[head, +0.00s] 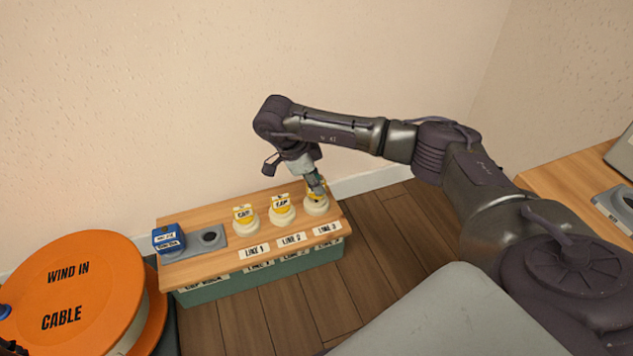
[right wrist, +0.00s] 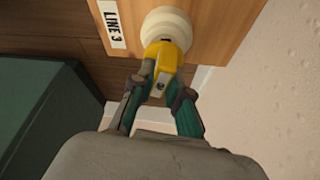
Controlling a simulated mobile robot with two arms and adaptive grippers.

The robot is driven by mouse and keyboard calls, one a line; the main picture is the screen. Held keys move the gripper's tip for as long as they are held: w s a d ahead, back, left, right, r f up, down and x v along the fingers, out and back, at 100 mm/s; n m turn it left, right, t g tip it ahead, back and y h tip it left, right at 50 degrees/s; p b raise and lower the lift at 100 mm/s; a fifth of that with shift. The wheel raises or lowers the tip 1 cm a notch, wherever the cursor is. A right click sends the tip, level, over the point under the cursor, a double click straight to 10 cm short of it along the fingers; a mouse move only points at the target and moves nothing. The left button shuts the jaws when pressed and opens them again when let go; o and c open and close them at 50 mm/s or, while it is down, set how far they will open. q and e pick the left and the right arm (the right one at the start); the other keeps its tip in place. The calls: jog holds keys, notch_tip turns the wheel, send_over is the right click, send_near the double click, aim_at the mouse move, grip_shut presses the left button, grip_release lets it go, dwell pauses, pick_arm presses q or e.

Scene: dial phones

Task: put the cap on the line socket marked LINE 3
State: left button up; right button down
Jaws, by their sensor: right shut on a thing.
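The LINE 3 socket (head: 316,207) is a round cream socket at the right end of the wooden board, behind its LINE 3 label (head: 327,229). My right gripper (head: 315,187) is shut on a yellow cap (right wrist: 161,62) at this socket. In the right wrist view the cap lies against the cream socket (right wrist: 166,25), next to the LINE 3 label (right wrist: 113,24). I cannot tell whether it is fully seated. My left gripper does not show clearly.
Yellow caps sit on the LINE 1 socket (head: 245,223) and the LINE 2 socket (head: 282,210). A blue block (head: 168,239) and a grey plate (head: 208,238) are at the board's left. A large orange cable reel (head: 75,290) stands at the left. The wall rises behind the board.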

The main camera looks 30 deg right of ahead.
jog(key=shift+f+b, duration=0.35)
jog(key=shift+f, duration=0.45)
jog(key=c, duration=1.1)
grip_release()
jog(key=shift+o, duration=0.2)
jog(key=shift+c, duration=0.3)
jog(key=shift+c, duration=1.3)
jog(key=shift+r, duration=0.15)
